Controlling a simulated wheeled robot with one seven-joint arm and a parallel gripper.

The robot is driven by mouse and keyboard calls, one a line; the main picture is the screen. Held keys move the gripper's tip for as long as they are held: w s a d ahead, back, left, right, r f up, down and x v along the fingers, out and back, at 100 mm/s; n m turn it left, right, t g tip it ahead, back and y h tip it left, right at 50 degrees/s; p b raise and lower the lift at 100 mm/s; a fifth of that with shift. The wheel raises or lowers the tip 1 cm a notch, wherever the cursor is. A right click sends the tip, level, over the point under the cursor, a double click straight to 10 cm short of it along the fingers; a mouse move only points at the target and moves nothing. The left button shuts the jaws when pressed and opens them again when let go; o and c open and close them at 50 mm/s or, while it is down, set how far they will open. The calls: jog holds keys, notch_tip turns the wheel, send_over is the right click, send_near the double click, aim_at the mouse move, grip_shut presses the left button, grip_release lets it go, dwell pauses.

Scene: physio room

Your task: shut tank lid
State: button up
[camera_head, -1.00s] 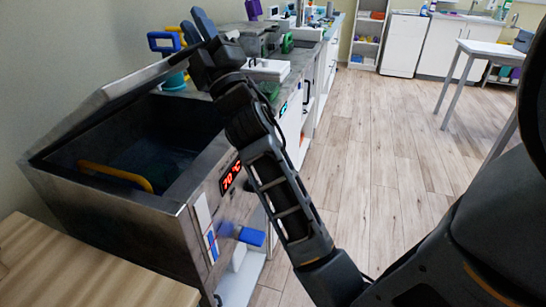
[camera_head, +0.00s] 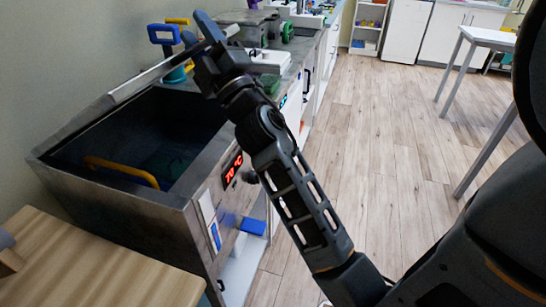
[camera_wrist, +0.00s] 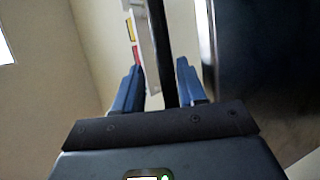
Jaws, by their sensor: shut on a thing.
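The metal tank (camera_head: 180,198) stands at the left in the head view, with a red 70 °C display on its front. Its lid (camera_head: 147,78) is raised and tilted, seen almost edge-on, so the dark inside shows. My gripper (camera_head: 200,33) is at the lid's far end, above the tank. In the wrist view, the blue fingers of my gripper (camera_wrist: 160,75) stand on both sides of a dark bar, which looks like the lid's edge (camera_wrist: 161,45). The exact contact is hard to see.
A yellow handle (camera_head: 122,171) shows inside the tank. A wooden top (camera_head: 85,262) lies in front of it at the lower left. A counter with equipment (camera_head: 268,62) runs behind. The wooden floor (camera_head: 390,140) to the right is clear up to a white table (camera_head: 487,40).

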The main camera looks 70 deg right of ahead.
jog(key=s+a+f+m+g+y+p, duration=0.1)
jog(key=s+a+f+m+g+y, duration=0.1)
jog(key=s+a+f+y, duration=0.55)
jog(key=s+a+f+m+g+y+p, duration=0.1)
jog(key=s+a+f+m, duration=0.3)
jog(key=a+f, duration=0.75)
jog(key=s+a+f+g+y, duration=0.2)
jog(key=s+a, duration=0.4)
jog(key=s, duration=0.4)
jog(key=shift+f+m, duration=0.25)
jog(key=shift+m, duration=0.15)
jog(key=shift+s+a+y, duration=0.1)
jog(key=shift+y, duration=0.15)
